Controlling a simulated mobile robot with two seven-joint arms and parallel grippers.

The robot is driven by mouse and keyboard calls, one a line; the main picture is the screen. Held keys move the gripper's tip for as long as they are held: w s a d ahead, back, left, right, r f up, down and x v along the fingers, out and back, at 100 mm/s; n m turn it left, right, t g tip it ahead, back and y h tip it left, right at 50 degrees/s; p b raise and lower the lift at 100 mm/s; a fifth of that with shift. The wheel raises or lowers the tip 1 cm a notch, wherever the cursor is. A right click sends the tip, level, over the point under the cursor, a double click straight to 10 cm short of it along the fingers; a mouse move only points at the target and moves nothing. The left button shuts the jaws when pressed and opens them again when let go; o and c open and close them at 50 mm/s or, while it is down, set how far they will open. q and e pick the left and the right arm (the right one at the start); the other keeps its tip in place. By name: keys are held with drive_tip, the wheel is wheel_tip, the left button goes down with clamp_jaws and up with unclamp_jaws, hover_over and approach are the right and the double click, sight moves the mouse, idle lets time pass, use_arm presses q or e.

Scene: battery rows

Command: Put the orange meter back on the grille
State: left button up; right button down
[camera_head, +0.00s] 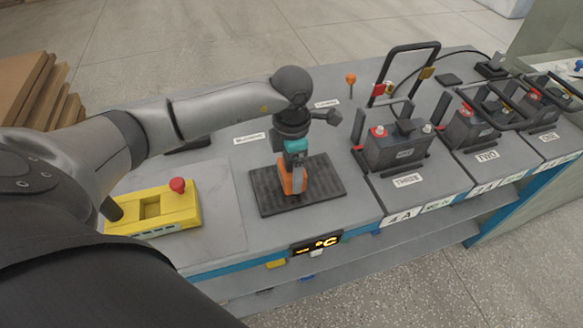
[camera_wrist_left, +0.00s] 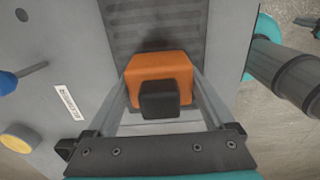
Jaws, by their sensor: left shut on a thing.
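The orange meter (camera_head: 291,178) stands upright at the dark grille (camera_head: 324,188) on the bench. My left gripper (camera_head: 293,168) comes down from above and is shut on the meter. In the left wrist view the orange meter (camera_wrist_left: 160,72) with its black block sits between the two fingers of the gripper (camera_wrist_left: 162,95). The ribbed grille (camera_wrist_left: 150,22) shows behind it. Whether the meter's base touches the grille is hard to tell. My right gripper is not in view.
A yellow box with a red button (camera_head: 152,209) stands left of the grille. Battery units (camera_head: 395,148) with upright handles stand to the right. An orange-topped peg (camera_head: 351,79) stands behind. A lit display (camera_head: 316,244) is on the front edge.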

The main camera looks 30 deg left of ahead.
use_arm(q)
drive_tip(key=shift+f, duration=0.1)
drive_tip(key=o, duration=1.5)
drive_tip(key=shift+r, duration=0.25)
wheel_tip(320, 180, up, 12)
drive_tip(key=shift+f+p, duration=0.1)
drive_tip(key=shift+p, duration=0.85)
